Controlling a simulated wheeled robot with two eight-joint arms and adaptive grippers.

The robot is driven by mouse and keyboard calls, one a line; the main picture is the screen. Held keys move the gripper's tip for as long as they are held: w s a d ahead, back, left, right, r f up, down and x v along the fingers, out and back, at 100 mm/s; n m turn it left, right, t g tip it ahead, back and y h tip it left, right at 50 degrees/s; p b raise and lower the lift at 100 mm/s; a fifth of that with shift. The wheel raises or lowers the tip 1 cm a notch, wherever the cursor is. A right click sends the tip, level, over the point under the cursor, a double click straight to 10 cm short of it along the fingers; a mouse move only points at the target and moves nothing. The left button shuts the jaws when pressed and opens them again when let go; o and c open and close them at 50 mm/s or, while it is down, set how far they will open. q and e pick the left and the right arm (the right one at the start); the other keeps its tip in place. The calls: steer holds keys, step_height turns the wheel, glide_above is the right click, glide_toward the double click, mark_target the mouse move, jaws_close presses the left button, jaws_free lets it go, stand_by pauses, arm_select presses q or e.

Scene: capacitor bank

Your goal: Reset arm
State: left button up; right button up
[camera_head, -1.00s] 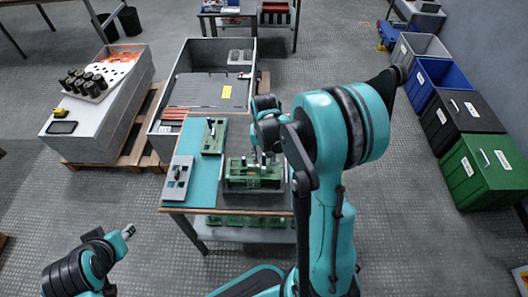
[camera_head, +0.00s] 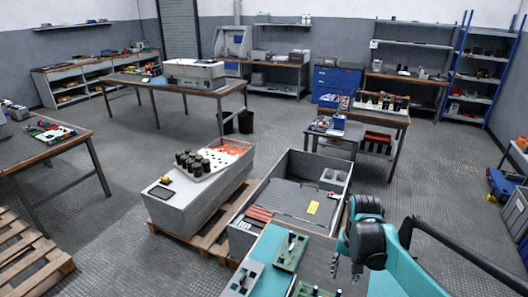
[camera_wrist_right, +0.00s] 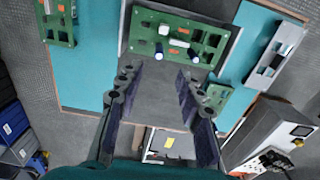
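My right gripper (camera_head: 346,272) hangs at the lower right of the head view, over the work table (camera_head: 262,244). In the right wrist view the right gripper (camera_wrist_right: 160,92) has its two dark fingers spread apart with nothing between them. A green circuit board (camera_wrist_right: 178,45) with white and blue parts lies beyond the fingertips; its edge also shows in the head view (camera_head: 314,291). My left gripper is out of view.
Another green board (camera_head: 290,251) and a grey plate (camera_head: 244,279) lie on the table. A large grey bin (camera_head: 239,241) stands behind it. A crate with black cylinders (camera_head: 197,205) stands on a pallet to the left. Open floor lies farther left.

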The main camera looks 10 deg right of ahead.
steer(key=s+a+r+n+t, duration=0.2)
steer(key=s+a+n+t, duration=0.4)
steer(key=s+a, duration=0.4)
steer(key=shift+s+a+r+t, duration=0.2)
steer(key=shift+s+r+t, duration=0.2)
steer(key=shift+s+t, duration=0.1)
stand_by(0.8)
